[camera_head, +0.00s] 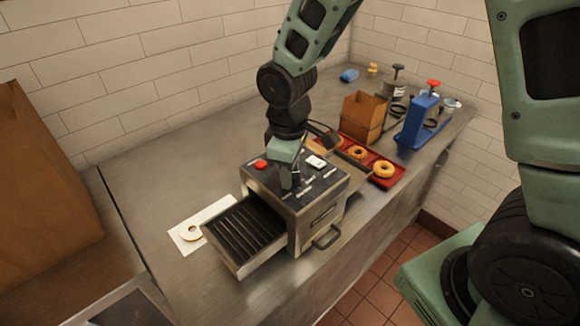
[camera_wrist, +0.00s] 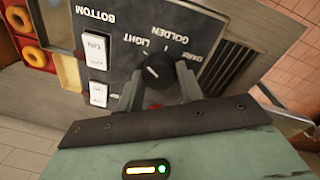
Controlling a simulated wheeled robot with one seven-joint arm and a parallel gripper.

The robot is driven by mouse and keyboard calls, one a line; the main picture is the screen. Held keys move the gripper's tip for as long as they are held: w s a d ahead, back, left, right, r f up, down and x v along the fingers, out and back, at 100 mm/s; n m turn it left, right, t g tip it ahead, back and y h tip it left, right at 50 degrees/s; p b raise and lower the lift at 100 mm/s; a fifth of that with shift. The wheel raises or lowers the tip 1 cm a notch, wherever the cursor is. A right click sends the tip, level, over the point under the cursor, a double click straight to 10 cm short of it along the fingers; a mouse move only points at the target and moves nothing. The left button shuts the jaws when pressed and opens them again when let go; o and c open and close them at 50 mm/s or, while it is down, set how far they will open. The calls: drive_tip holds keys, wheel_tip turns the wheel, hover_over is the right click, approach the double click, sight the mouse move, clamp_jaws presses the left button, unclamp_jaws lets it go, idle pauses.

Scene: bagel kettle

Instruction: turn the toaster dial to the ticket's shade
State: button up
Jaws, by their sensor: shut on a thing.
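The toaster (camera_head: 318,225) stands on the counter with a dark control panel on top. In the wrist view its black dial (camera_wrist: 159,69) sits among the printed words LIGHT, GOLDEN and DARK, which appear upside down. A short white mark shows on the dial's face; I cannot tell exactly which word it points to. My gripper (camera_wrist: 157,88) is shut on the dial, one grey finger on each side. In the head view my gripper (camera_head: 291,178) reaches down onto the panel and hides the dial. I cannot make out a ticket or its shade.
A slatted tray (camera_head: 243,232) sticks out at the toaster's left. Right of the toaster are a red tray (camera_head: 399,171) with bagels, a brown box (camera_head: 362,118) and a blue stand (camera_head: 414,122).

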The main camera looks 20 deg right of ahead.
drive_tip(key=shift+n, duration=0.6)
drive_tip(key=o, duration=1)
drive_tip(key=r, duration=0.5)
drive_tip(key=r+b, duration=0.1)
drive_tip(key=r, duration=0.5)
drive_tip(key=s+r+b, duration=0.1)
drive_tip(key=r, duration=0.5)
drive_tip(key=shift+a+r, duration=0.2)
drive_tip(key=shift+a, duration=0.2)
